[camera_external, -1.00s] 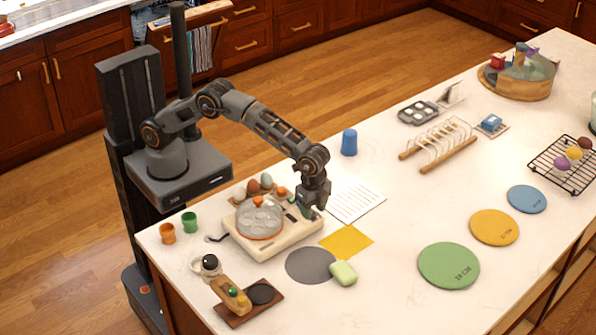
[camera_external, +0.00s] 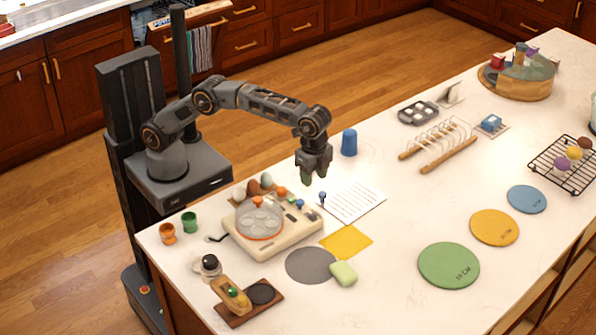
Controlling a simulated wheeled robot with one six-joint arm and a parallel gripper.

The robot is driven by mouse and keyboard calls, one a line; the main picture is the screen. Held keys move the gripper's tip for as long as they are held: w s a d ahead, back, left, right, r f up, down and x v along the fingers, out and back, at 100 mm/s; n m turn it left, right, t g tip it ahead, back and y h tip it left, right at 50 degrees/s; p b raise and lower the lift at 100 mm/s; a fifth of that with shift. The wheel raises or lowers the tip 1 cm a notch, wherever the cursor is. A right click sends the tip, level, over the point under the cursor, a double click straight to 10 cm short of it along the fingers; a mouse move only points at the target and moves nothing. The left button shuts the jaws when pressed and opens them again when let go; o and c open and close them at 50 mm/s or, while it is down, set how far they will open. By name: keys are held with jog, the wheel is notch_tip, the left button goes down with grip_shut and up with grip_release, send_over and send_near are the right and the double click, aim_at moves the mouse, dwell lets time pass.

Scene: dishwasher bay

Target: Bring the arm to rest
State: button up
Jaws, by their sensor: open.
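My gripper (camera_external: 307,180) hangs from the end of my arm, pointing down. It is open, with nothing seen between its fingers.
A printed sheet (camera_external: 353,202) and a yellow square (camera_external: 346,242) lie right of the cooker. A toast rack (camera_external: 438,147), a wire rack with eggs (camera_external: 565,170) and coloured discs (camera_external: 449,266) lie further right. Orange (camera_external: 167,233) and green (camera_external: 189,222) cups stand at the left. Open counter lies in the middle.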

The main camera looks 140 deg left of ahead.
notch_tip(320, 180, down, 5)
jog(key=s+d+n, duration=0.2)
jog(key=s+d+r+t, duration=0.1)
jog(key=s+d, duration=0.4)
jog(key=s, duration=0.4)
jog(key=s+d+r+m+t, duration=0.1)
jog(key=s+d+r+t, duration=0.1)
jog(key=s+d, duration=0.4)
jog(key=s+d+r+m+t, duration=0.1)
jog(key=s+d, duration=0.5)
jog(key=s, duration=0.7)
jog(key=shift+d+r+t, duration=0.25)
jog(key=shift+r+t, duration=0.05)
jog(key=shift+r, duration=0.45)
jog(key=shift+a, duration=0.1)
jog(key=shift+c, duration=0.2)
dwell(0.4)
